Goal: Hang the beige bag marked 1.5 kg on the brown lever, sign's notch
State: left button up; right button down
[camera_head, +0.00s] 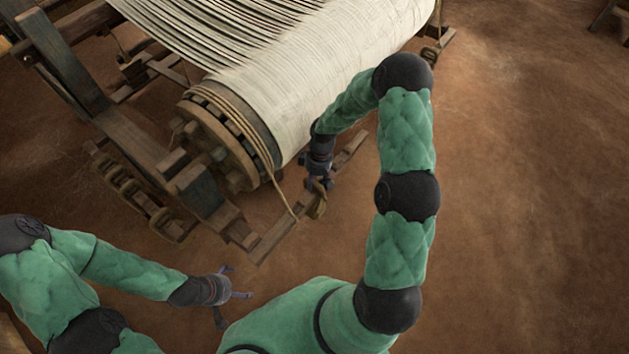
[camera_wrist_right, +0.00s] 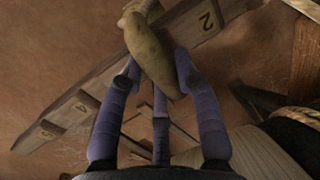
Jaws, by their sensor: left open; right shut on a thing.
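The beige bag (camera_wrist_right: 150,52) is between the fingers of my right gripper (camera_wrist_right: 158,85). In the head view, the right gripper (camera_head: 318,180) is shut on it beside the loom's roller, and the bag (camera_head: 319,209) shows just below. The brown lever (camera_wrist_right: 200,30) carries burnt numbers, a 2 and a 4 among them, and has notches along one edge. The bag overlaps the lever near the 2; I cannot tell if it touches. The bag's marking and the sign are not readable. In the head view the lever (camera_head: 270,240) runs under the gripper. My left gripper (camera_head: 238,284) is open and empty.
The roller wound with white cloth (camera_head: 310,70) lies directly beside my right gripper. A rope (camera_head: 287,200) hangs from its end to the lever area. The loom's wooden frame (camera_head: 130,140) stands to the left. The earth floor (camera_head: 530,200) at right is clear.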

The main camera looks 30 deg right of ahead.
jog(key=c, duration=0.8)
grip_release()
jog(key=shift+s+f, duration=0.1)
jog(key=shift+f, duration=0.05)
jog(key=r, duration=0.4)
jog(key=d+r, duration=0.1)
jog(key=r, duration=0.3)
jog(key=w+d+r, duration=0.1)
jog(key=r, duration=0.3)
